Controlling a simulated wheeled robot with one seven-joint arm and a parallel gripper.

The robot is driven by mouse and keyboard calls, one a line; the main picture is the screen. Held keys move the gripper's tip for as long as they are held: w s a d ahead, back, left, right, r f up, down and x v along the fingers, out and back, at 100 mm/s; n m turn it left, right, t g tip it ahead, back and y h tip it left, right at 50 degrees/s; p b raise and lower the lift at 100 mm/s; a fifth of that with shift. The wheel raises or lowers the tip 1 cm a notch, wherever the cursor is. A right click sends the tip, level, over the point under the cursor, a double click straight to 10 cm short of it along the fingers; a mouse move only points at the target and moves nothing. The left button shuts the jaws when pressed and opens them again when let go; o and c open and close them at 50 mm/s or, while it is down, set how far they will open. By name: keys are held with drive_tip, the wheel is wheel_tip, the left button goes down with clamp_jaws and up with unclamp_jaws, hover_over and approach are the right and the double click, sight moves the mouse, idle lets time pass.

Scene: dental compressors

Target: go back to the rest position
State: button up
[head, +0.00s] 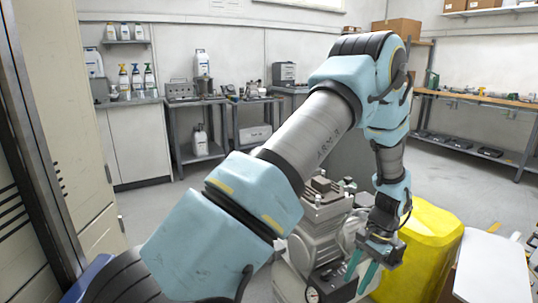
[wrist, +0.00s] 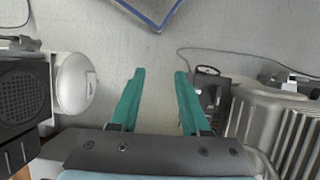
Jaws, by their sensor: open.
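My gripper (head: 361,273) points down in front of the grey compressor (head: 318,240) in the head view. Its two teal fingers are apart, and in the wrist view the gripper (wrist: 160,75) is open with nothing between the fingertips. The compressor's ribbed grey housing (wrist: 296,135) lies to the right of the fingers in the wrist view. A small black box (wrist: 209,92) is close beside the right finger; I cannot tell whether they touch. My arm hides part of the compressor in the head view.
A yellow bin (head: 425,240) stands right of my gripper, with a white surface (head: 492,270) beyond it. A white cylinder (wrist: 75,83) and a black grille (wrist: 22,95) are left of the fingers. Workbenches (head: 490,100) line the walls. Open floor (head: 455,170) lies behind the bin.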

drive_tip(key=w+a+r+n+h+p, duration=0.2)
drive_tip(key=w+a+r+n+p, duration=0.15)
drive_tip(key=a+r, duration=0.5)
drive_tip(key=s+a+r+n+t+h+p, duration=0.1)
drive_tip(key=s+a+r+n+t+p, duration=0.1)
drive_tip(key=a+r, duration=0.8)
drive_tip(key=s+a+r+n+t+h+p, duration=0.1)
drive_tip(key=a+r+n+p, duration=0.3)
drive_tip(key=a+r, duration=0.6)
drive_tip(key=shift+s+a+r+n+t+p, duration=0.3)
drive_tip(key=shift+s+a+r+n+t, duration=0.15)
drive_tip(key=shift+s+n, duration=0.35)
drive_tip(key=shift+s, duration=0.1)
